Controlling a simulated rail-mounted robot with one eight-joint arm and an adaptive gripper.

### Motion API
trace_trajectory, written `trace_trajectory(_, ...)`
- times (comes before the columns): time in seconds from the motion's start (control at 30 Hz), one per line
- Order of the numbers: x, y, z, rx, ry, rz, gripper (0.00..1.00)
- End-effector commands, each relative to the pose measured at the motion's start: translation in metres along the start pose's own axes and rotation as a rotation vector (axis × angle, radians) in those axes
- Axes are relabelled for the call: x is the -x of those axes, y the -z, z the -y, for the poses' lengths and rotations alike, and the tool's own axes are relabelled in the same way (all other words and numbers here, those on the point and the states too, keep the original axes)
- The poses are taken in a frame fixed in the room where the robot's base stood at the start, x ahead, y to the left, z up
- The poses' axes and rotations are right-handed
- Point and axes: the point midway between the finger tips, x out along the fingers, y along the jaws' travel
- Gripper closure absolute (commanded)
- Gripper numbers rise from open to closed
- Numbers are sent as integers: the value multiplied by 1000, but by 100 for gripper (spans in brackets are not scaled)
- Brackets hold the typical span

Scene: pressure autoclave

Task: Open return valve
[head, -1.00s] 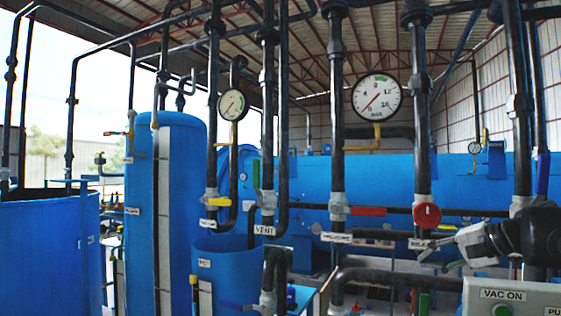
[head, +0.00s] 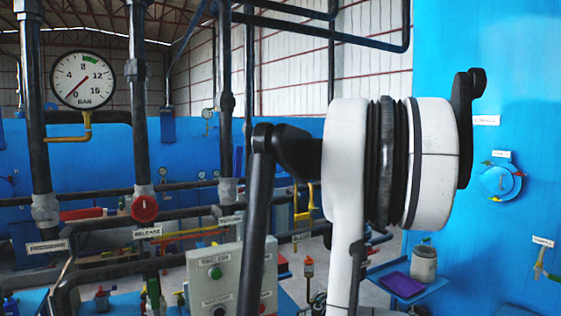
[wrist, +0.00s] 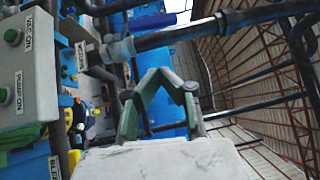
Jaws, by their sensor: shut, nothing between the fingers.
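I cannot pick out the return valve for certain, because most labels are too small to read. In the head view, a grey valve with an upright blue handle (head: 237,162) sits on a black pipe. A yellow-handled valve (head: 303,203) stands to its right above a small label. A red round valve knob (head: 145,208) is further left, over a label that seems to read RELEASE. My gripper (wrist: 162,74) is shut and empty in the wrist view, below a black pipe with a grey valve (wrist: 120,48) and touching no handle that I can see. It does not show in the head view.
My own arm fills the middle of the head view and hides what is behind it. A control box (head: 215,275) with buttons stands left of it. A pressure gauge (head: 83,79) and a red-handled valve (head: 80,213) are at left. A large blue wall (head: 490,250) stands at right.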

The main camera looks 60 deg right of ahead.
Motion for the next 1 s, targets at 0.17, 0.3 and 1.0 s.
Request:
trace_trajectory(0.17,-34,-2,1,0,-1,5,100)
trace_trajectory(0.3,-60,-2,2,0,-2,4,100)
trace_trajectory(1.0,-112,-29,0,0,-2,0,100)
